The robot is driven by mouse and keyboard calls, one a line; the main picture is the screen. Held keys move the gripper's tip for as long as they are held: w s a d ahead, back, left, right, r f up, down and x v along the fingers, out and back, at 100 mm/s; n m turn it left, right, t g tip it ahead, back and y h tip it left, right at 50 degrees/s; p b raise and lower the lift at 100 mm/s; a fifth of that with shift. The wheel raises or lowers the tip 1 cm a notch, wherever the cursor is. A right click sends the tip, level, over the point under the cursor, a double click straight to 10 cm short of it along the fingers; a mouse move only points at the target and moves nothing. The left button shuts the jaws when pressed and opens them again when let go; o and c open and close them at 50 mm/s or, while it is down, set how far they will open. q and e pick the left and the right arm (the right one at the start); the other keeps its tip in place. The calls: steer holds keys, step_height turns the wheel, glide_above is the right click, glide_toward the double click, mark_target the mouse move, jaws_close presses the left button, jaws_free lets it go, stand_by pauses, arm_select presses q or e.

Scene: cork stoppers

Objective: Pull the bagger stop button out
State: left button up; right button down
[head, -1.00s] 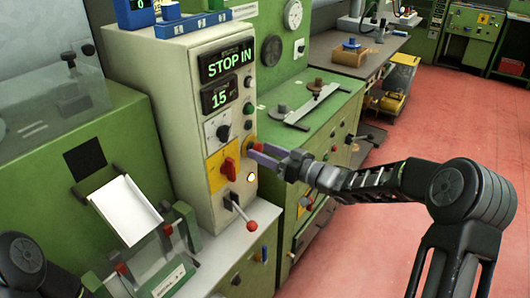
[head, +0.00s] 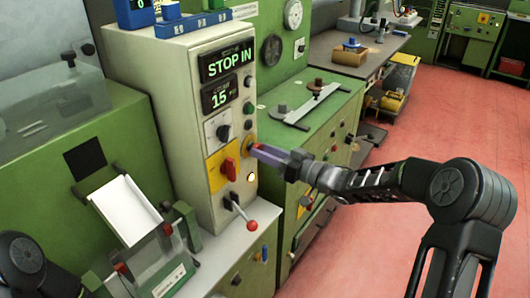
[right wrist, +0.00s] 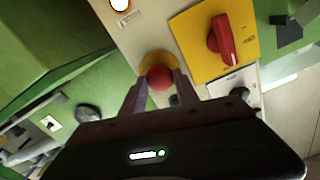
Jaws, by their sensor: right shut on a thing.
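The bagger stop button is a red mushroom button on a yellow round base (head: 249,145) on the side of the cream control box (head: 180,90). The red button head (right wrist: 160,77) shows between the fingers in the right wrist view. My right gripper (head: 257,149) is shut on the button, its purple-grey fingers on either side of the head; it also shows in the right wrist view (right wrist: 158,88). The box display (head: 226,62) reads "STOP IN", with "15" on a display below. Part of my left arm shows at the lower left; its gripper is out of view.
A red rotary switch (head: 229,171) on a yellow plate and a red-knobbed lever (head: 251,226) sit close to the button. A lit button (head: 251,177) is below it. A green cabinet (head: 325,120) with a metal bar stands behind. The red floor at right is open.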

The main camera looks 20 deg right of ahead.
stand_by(0.3)
steer(key=shift+s+d, duration=0.45)
steer(key=c, duration=0.9)
jaws_free()
steer(key=shift+s, duration=0.1)
steer(key=shift+s+d, duration=0.1)
steer(key=shift+d, duration=0.05)
steer(key=v, duration=0.7)
steer(key=shift+s, duration=0.25)
steer(key=shift+d+f, duration=0.1)
steer(key=shift+d, duration=0.1)
